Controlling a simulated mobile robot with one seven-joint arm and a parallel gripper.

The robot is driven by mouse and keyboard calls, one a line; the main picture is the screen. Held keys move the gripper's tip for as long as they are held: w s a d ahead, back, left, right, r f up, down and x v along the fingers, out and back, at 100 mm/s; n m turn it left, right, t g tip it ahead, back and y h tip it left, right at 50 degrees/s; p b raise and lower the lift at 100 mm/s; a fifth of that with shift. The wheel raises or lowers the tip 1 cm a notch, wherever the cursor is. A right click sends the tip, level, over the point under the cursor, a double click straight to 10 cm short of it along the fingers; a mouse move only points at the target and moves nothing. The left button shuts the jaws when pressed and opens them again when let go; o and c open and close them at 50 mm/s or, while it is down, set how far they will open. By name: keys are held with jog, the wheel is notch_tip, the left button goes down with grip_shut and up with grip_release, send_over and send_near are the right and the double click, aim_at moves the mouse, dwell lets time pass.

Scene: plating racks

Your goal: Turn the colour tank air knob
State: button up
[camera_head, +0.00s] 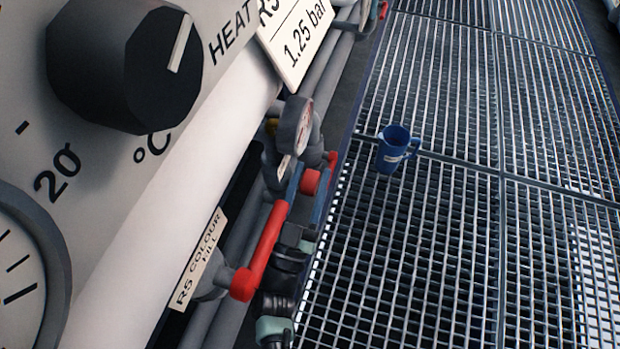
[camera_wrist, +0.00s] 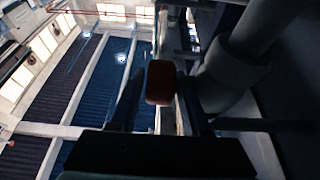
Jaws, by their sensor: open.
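No label in view names a colour tank air knob. In the head view, a pressure gauge (camera_head: 296,126) stands on the pipework, with a small red knob (camera_head: 310,182) just below it. In the wrist view, a dull red block-like end (camera_wrist: 160,82) shows in the gap between my gripper's dark fingers (camera_wrist: 160,98). The fingers are apart, and I cannot tell whether either touches it.
A large black HEAT dial (camera_head: 128,65) fills the upper left. A red lever (camera_head: 265,245) runs beside the "R5 COLOUR FILL" label (camera_head: 200,258). A "1.25 bar" sign (camera_head: 298,40) is above. A blue mug (camera_head: 393,150) stands on the otherwise open floor grating (camera_head: 450,230).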

grip_shut()
jog(key=shift+r+p, duration=0.15)
jog(key=shift+p, duration=0.45)
jog(key=p, duration=0.2)
jog(key=g+p, duration=0.1)
jog(key=p, duration=0.1)
jog(key=shift+r+g+y, duration=0.25)
jog(key=shift+g+y, duration=0.05)
jog(key=g+p, duration=0.2)
jog(key=p, duration=0.5)
jog(key=shift+r+y, duration=0.1)
jog(key=shift+y, duration=0.3)
jog(key=g+p, duration=0.1)
jog(key=p, duration=0.2)
jog(key=g+p, duration=0.2)
jog(key=p, duration=0.1)
jog(key=shift+f+y, duration=0.3)
jog(key=shift+y, duration=0.1)
jog(key=shift+f+g+p, duration=0.15)
jog(key=shift+g+p, duration=0.15)
jog(key=shift+p, duration=0.5)
jog(key=shift+f, duration=0.25)
